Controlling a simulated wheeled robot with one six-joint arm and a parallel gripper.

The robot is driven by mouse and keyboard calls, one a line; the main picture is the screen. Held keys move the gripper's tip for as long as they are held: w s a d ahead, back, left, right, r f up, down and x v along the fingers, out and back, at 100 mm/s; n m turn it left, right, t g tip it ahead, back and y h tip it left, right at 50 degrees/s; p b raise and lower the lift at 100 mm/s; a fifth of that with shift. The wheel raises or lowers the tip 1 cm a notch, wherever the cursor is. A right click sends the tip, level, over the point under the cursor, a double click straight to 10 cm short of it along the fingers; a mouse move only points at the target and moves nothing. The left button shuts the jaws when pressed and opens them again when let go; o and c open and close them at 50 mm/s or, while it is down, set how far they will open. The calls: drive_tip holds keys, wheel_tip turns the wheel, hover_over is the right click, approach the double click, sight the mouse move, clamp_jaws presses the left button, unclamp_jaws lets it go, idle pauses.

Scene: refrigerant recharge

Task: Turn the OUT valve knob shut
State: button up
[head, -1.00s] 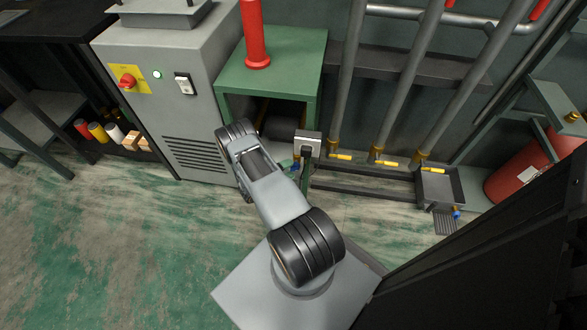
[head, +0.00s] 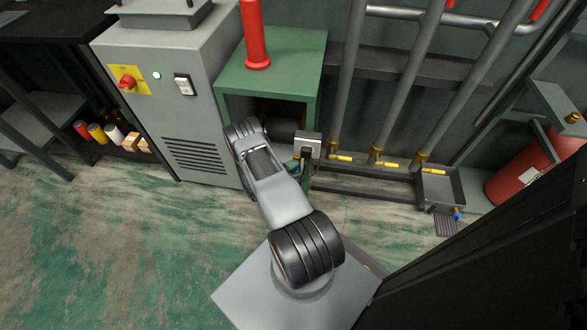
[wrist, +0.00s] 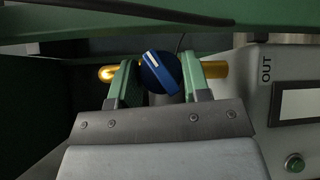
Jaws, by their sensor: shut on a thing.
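The OUT valve knob (wrist: 161,72) is blue with a white line on its face, and shows in the wrist view between the two green fingers of my gripper (wrist: 160,80). The fingers are shut on the knob, one on each side. A brass pipe (wrist: 214,69) runs out past both fingers. The OUT label (wrist: 266,68) is on a grey panel to the right. In the head view my arm reaches to the front of the green stand, and the knob and fingertips are mostly hidden there.
A green stand (head: 300,62) with a red cylinder (head: 254,35) on top stands over the work spot. A grey cabinet (head: 190,115) is close on the left. Pipes with yellow-handled valves (head: 387,164) stand to the right. A green button (wrist: 294,162) sits below the OUT label.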

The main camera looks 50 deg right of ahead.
drive_tip(key=shift+c, duration=1)
drive_tip(key=shift+f+n+h+b, duration=0.4)
drive_tip(key=shift+f+h+b, duration=0.1)
drive_tip(key=shift+b, duration=0.65)
drive_tip(key=shift+r+n+h+b, duration=0.25)
drive_tip(key=shift+n+h+b, duration=0.35)
drive_tip(key=shift+n+b, duration=0.1)
drive_tip(key=shift+r, duration=0.1)
drive_tip(key=o, duration=0.9)
drive_tip(key=p+v, duration=0.2)
drive_tip(key=v, duration=1.2)
drive_tip(key=shift+p, duration=0.3)
